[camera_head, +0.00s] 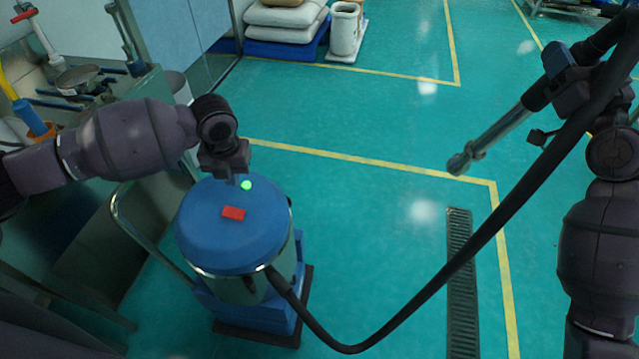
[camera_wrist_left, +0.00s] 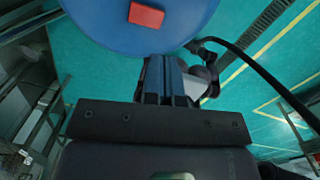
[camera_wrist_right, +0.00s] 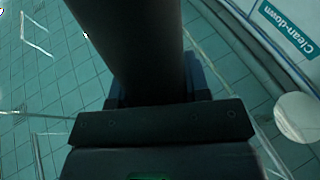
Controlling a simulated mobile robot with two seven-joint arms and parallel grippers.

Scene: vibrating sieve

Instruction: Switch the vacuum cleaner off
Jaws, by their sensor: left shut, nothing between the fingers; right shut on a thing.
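The vacuum cleaner (camera_head: 238,250) stands on the floor at left centre in the head view, with a blue round lid, a red switch (camera_head: 233,213) and a lit green lamp (camera_head: 246,185) on top. The lid (camera_wrist_left: 100,22) and red switch (camera_wrist_left: 146,16) also show in the left wrist view; the lamp does not. My left gripper (camera_head: 243,180) is shut and empty, above the lid's far edge beside the lamp, apart from the switch. My right gripper (camera_head: 556,70) is shut on the dark vacuum hose handle, which fills the right wrist view's upper middle (camera_wrist_right: 140,45); its metal wand (camera_head: 495,135) points down left.
The black hose (camera_head: 440,285) sags from the vacuum to my right arm. A metal push handle (camera_head: 135,225) is beside the vacuum, near grey equipment on the left. Sacks (camera_head: 285,15) lie at the back. The green floor around a drain grate (camera_head: 461,270) is open.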

